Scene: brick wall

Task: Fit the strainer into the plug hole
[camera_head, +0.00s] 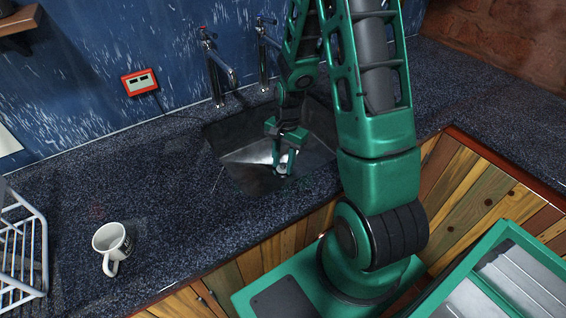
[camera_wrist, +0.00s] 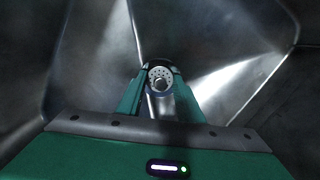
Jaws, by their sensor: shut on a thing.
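The strainer (camera_wrist: 160,78) is a small round metal disc with holes and a central knob, seen between my fingertips in the wrist view. My gripper (camera_head: 284,160) is shut on it, down inside the sink (camera_head: 246,156) in the head view. The strainer shows there only as a small pale spot at the fingertips. In the wrist view my gripper (camera_wrist: 160,88) points toward the sink's metal bottom. The plug hole cannot be made out in either view, so I cannot tell how the strainer stands to it.
Two taps (camera_head: 218,72) (camera_head: 264,52) stand behind the sink. A white mug (camera_head: 110,243) stands on the dark speckled counter (camera_head: 165,205) at the left, beside a white rack (camera_head: 22,245). A red-framed socket (camera_head: 140,82) is on the blue wall. The counter between mug and sink is clear.

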